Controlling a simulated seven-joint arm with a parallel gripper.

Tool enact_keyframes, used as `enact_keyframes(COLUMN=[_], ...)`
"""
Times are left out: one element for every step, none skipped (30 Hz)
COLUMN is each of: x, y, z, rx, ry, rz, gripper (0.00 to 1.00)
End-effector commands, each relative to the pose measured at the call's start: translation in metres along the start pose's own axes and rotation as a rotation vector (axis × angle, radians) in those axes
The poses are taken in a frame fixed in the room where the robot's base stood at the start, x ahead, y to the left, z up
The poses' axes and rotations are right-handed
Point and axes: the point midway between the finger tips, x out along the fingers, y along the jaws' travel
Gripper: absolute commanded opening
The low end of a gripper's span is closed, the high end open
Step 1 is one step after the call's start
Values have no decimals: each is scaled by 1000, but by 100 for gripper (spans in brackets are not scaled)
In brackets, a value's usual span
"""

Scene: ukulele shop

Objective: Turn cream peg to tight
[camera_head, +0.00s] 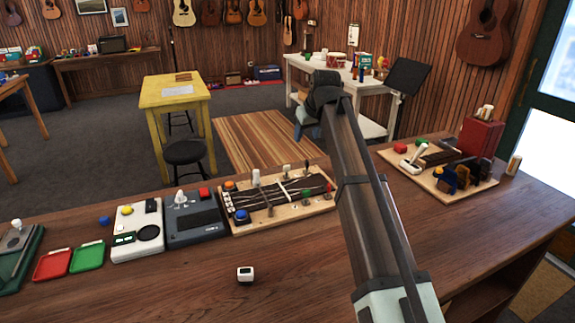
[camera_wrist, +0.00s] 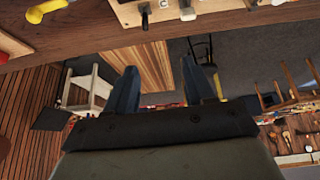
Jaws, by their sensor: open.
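The peg board (camera_head: 322,207), a pale wooden base with a dark panel and strings, lies on the workbench in the middle. A cream-white upright peg (camera_head: 256,178) stands at its back edge, left of centre. My gripper (camera_wrist: 165,85) is open and empty, with two dark fingers apart and only floor and furniture between them. In the head view my arm reaches up and away, right of the board, with the wrist beyond and above it.
The board also carries a green knob (camera_head: 306,193), a blue button (camera_head: 242,215) and an orange button (camera_head: 229,184). A dark grey device (camera_head: 196,231) sits close left. Another tool board (camera_head: 402,170) lies right of my arm. The front bench is mostly clear around a small white timer (camera_head: 245,274).

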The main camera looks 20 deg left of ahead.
Motion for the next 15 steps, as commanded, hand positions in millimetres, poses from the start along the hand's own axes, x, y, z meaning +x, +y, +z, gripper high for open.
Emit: enact_keyframes(x=[-4, -6, -9, -10, -11, -12, -12, -12, -10, -9, -6, -2, 1, 5, 12], y=[-16, -24, -32, -37, -41, -45, -47, -48, -49, -50, -50, -50, -50, -50, -50], z=[0, 1, 3, 4, 5, 6, 7, 8, 8, 9, 9, 10, 10, 11, 12], rx=[-4, -4, -4, -4, -4, -3, -3, -2, -2, -2, -2, -2, -2, -2, -2], ry=[-35, -54, -77, -90, -102, -114, -120, -125, -129, -131, -131, -130, -130, -130, -131], rz=[-11, -16, -22, -25, -28, -30, -31, -32, -32, -32, -32, -32, -32, -32, -32], gripper=[53, 53, 53, 53, 53, 53, 53, 53, 53, 53, 53, 53, 53, 53, 53])
